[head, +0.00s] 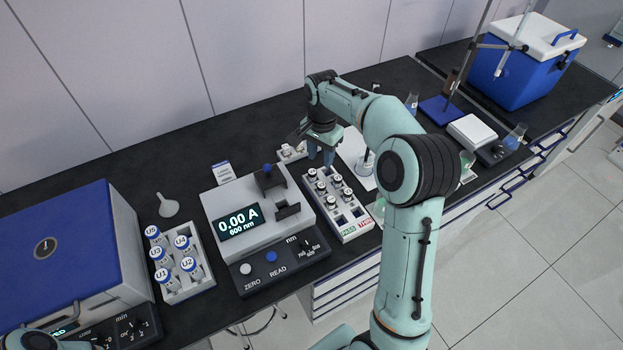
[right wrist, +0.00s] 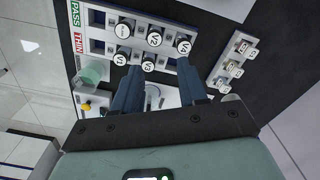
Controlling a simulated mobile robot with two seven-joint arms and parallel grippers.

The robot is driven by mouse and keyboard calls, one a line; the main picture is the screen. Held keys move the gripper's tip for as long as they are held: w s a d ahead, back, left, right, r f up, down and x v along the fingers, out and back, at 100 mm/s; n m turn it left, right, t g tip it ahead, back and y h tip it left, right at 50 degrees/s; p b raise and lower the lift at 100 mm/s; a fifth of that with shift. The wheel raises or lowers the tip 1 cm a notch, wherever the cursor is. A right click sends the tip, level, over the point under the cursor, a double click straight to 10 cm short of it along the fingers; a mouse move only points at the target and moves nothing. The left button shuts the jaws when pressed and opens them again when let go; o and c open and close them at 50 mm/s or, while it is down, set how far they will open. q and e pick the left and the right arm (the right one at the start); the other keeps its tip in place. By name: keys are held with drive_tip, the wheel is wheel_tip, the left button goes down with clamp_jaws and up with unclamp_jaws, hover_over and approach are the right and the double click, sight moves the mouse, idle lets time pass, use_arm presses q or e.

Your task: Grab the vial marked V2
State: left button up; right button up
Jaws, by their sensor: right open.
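The vial marked V2 (right wrist: 154,39) stands in a white rack (right wrist: 100,47) in the right wrist view, its white cap facing the camera. Vials V4 (right wrist: 183,46), V1 (right wrist: 120,58) and V3 (right wrist: 148,66) stand around it. My right gripper (right wrist: 160,64) is open and empty; its two blue fingers point toward the vials, with V2 beyond the gap between the tips. In the head view my right gripper (head: 321,158) is above the far end of the rack (head: 352,235), where the labels are too small to read. My left gripper is not visible.
A photometer (head: 225,203) stands left of the rack. A second rack with vials U1 to U5 (head: 192,294) is farther left. A small holder with short pieces (right wrist: 226,75) lies beside the vial rack. Glassware and a blue cooler (head: 510,75) are to the right.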

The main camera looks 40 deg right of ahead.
hover_over(322, 185)
wheel_tip(322, 185, down, 6)
drive_tip(key=shift+s+f, duration=0.1)
drive_tip(key=shift+f, duration=0.1)
drive_tip(key=shift+w+f, duration=0.2)
drive_tip(key=shift+f, duration=0.4)
wheel_tip(322, 185, down, 5)
drive_tip(key=shift+f, duration=0.1)
clamp_jaws()
